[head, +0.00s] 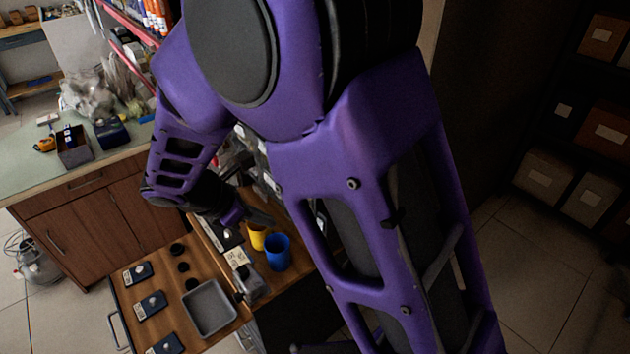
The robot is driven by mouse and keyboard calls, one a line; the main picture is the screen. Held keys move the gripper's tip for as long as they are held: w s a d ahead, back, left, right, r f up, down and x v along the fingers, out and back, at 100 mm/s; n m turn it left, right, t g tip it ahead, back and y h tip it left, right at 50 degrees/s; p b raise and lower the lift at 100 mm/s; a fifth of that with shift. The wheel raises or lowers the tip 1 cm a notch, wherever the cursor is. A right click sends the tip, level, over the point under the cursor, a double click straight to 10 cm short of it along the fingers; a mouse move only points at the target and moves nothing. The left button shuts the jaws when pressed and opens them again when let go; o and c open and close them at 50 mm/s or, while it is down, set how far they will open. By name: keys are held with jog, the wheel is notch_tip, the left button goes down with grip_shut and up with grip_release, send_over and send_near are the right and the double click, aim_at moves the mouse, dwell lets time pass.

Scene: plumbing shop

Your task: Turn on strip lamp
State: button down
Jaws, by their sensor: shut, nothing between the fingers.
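I cannot make out a strip lamp in the head view; my purple arm covers much of the middle. Three dark plates, each with a pale round knob or button, lie along the left side of the wooden bench: a far one (138,272), a middle one (150,306) and a near one (166,345), partly cut off by the frame's lower edge. I cannot tell whether any belongs to the lamp.
A blue cup (277,252) stands beside the yellow one. A grey tray (209,330) and small black round pieces (183,267) are on the wooden bench (140,335). A cabinet with a green top (30,165) stands behind left. Shelves with boxes (545,175) are at right.

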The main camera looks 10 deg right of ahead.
jog(key=w+d+f, duration=0.2)
jog(key=d+f, duration=0.2)
jog(key=f, duration=0.1)
jog(key=w+d+f+n+b, duration=0.1)
jog(key=w+d+f, duration=0.1)
jog(key=d+f, duration=0.3)
jog(key=shift+w+b, duration=0.3)
jog(key=shift+d, duration=0.1)
jog(key=b, duration=0.1)
jog(key=h+b, duration=0.1)
jog(key=b, duration=0.1)
jog(key=shift+w+d+f+t+h, duration=0.15)
jog(key=shift+d+f+t+h, duration=0.15)
jog(key=shift+f+t, duration=0.1)
jog(key=shift+d+r, duration=0.1)
